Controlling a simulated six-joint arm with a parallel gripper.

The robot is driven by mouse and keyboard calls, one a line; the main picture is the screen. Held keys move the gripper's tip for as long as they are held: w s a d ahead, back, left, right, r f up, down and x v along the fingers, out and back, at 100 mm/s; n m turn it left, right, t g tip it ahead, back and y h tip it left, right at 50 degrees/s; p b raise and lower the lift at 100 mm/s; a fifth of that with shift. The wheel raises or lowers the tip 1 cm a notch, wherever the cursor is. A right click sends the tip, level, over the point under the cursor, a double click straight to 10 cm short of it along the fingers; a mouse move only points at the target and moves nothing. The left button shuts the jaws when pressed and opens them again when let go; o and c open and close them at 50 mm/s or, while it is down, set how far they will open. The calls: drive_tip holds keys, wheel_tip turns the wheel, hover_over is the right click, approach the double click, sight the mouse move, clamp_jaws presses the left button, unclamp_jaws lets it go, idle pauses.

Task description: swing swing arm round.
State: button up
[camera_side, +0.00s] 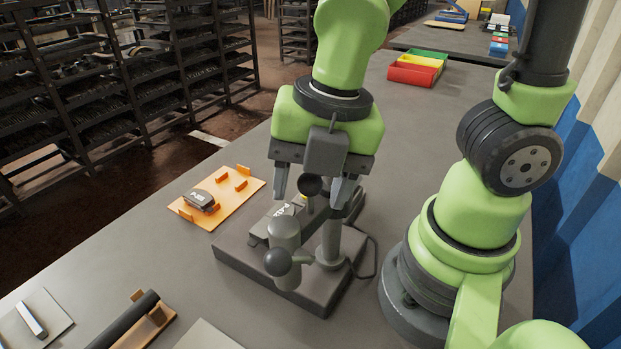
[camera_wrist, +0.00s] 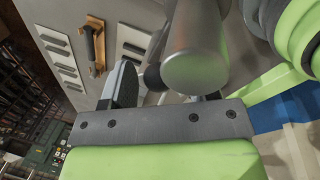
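The swing arm is part of a grey press-like fixture (camera_side: 315,285). It shows a thick grey cylinder (camera_side: 284,235), a dark ball knob (camera_side: 277,262) at the near side, and an upright post (camera_side: 330,238). The cylinder also looms large in the wrist view (camera_wrist: 195,65). My gripper (camera_side: 313,188) points down above the fixture with its fingers spread apart. A second dark ball knob (camera_side: 309,184) appears between the fingers; I cannot tell whether they touch it. A dark brake pad with white lettering (camera_side: 283,210) lies in the fixture, partly hidden.
An orange tray (camera_side: 226,203) with a brake pad (camera_side: 198,200) lies left of the fixture. A black-handled tool (camera_side: 130,320) lies at the front left. Red, yellow and green bins (camera_side: 415,68) stand farther back. A dark cable runs right of the fixture.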

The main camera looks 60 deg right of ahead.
drive_tip(key=shift+r, duration=0.1)
wheel_tip(320, 180, up, 10)
drive_tip(key=s, duration=0.1)
drive_tip(key=shift+s+d+f, duration=0.25)
drive_tip(key=shift+s+d, duration=0.1)
drive_tip(key=shift+d, duration=0.1)
